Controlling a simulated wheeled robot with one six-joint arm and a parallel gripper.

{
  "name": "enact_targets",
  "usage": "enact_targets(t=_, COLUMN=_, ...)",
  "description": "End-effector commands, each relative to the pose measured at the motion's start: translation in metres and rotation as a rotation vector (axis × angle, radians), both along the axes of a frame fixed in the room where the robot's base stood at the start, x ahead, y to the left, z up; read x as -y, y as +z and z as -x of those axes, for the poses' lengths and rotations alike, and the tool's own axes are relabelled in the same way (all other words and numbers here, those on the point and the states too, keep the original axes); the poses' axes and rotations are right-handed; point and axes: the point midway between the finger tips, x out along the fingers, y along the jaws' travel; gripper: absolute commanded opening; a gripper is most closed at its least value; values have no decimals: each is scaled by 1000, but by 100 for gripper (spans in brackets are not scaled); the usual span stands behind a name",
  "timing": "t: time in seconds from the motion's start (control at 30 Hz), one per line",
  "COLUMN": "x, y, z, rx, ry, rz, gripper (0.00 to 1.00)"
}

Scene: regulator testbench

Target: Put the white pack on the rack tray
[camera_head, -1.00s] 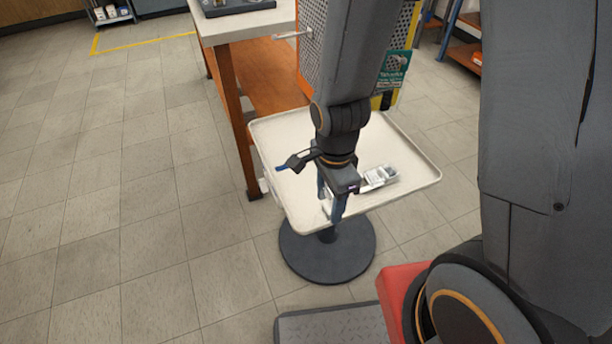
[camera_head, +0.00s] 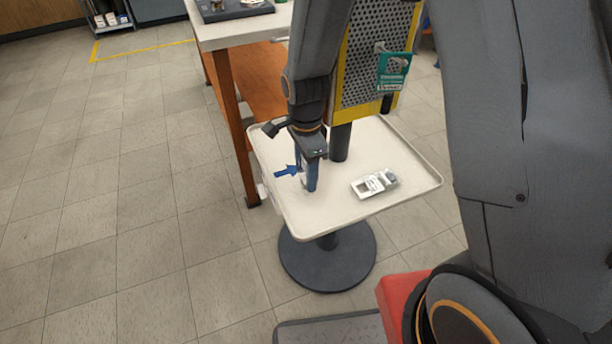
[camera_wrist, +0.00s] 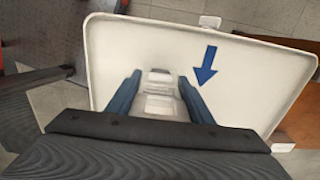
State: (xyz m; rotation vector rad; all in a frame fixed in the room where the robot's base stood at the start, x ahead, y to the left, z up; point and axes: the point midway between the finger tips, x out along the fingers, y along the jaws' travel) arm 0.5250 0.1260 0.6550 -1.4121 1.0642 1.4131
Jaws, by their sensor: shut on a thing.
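My gripper (camera_head: 309,180) is over the left part of a pale tray (camera_head: 345,210) on a round-based stand. In the wrist view, its blue fingers (camera_wrist: 155,98) are on either side of a white pack (camera_wrist: 159,82). In the head view, the near finger hides most of this pack. I cannot tell whether it touches the tray. A second white and grey pack (camera_head: 374,183) lies on the tray to the right, apart from the gripper. I cannot tell whether this tray is the rack tray.
A blue arrow (camera_head: 288,171) marks the tray, left of the gripper. A perforated panel (camera_head: 372,60) with a green tag (camera_head: 394,70) rises behind. A workbench (camera_head: 235,35) stands at back left. A small shelf (camera_head: 108,14) is far left. Tray space between gripper and second pack is bare.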

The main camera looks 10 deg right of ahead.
Motion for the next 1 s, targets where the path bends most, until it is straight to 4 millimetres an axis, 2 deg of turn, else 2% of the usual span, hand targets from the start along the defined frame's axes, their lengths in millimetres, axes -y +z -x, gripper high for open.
enact_targets(t=0.1, x=0, y=-15, z=0, rx=-2, ry=0, rz=1, gripper=24)
enact_targets(t=0.47, x=0, y=-19, z=0, rx=1, ry=0, rz=0, gripper=24)
enact_targets(t=0.5, x=0, y=-19, z=0, rx=1, ry=0, rz=0, gripper=50)
enact_targets(t=0.6, x=0, y=-18, z=0, rx=1, ry=0, rz=0, gripper=65)
enact_targets(t=0.87, x=0, y=-18, z=0, rx=1, ry=0, rz=0, gripper=65)
enact_targets(t=1.0, x=0, y=-11, z=0, rx=2, ry=0, rz=-1, gripper=65)
